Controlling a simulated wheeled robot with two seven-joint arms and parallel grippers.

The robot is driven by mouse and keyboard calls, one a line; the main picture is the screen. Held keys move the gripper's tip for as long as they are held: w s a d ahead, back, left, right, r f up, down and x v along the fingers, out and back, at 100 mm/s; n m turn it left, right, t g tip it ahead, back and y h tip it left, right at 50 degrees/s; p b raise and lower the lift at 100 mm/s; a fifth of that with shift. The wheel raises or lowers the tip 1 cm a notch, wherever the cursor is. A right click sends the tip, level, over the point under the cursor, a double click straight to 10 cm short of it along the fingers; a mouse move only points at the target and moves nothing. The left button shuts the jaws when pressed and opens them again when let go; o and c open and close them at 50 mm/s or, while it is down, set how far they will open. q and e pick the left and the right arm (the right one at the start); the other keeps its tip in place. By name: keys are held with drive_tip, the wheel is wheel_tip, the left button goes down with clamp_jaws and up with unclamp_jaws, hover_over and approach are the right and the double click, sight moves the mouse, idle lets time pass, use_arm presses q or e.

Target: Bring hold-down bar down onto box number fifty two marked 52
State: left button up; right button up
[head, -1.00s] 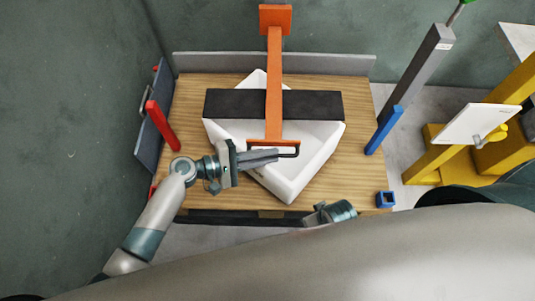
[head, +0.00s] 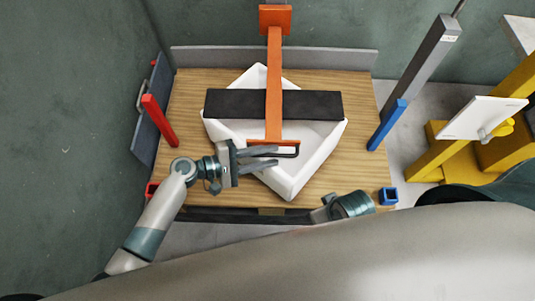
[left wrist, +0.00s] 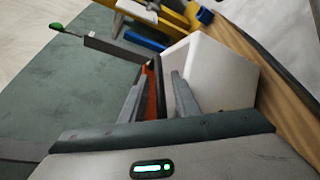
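The orange hold-down bar (head: 274,75) runs from the back of the table toward me, with a dark crosspiece (head: 235,103) lying across the white box (head: 310,165). The box sits turned cornerwise; I see no number on it. My right gripper (head: 322,213) is partly hidden at the front edge.
A red post (head: 159,120) stands at the table's left. A blue-and-grey post (head: 388,125) stands at the right, with a small blue socket (head: 388,196) near the front corner. A yellow frame with a white panel (head: 482,117) stands farther right. Bare wood surrounds the box.

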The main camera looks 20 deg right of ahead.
use_arm(q)
drive_tip(key=shift+a, duration=0.1)
